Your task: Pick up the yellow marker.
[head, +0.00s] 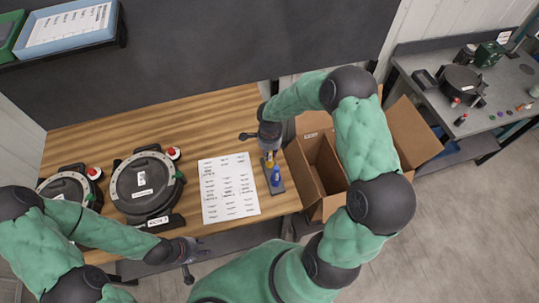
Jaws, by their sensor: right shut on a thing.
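My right gripper (268,151) points down over a small dark holder at the right end of the wooden table. It is shut on the yellow marker (269,162), of which only a small part shows below the fingers. Whether the marker still touches the holder (277,189) cannot be told. A blue marker (275,177) stands upright in the holder, just in front of the yellow one. My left gripper (192,260) is open and empty near the table's front edge, at the lower left.
A printed sheet (229,189) lies left of the holder. Two round seed meters (144,184) (64,190) with red knobs stand further left. An open cardboard box (320,170) is close to the right of the holder. A second workbench (470,90) is at the far right.

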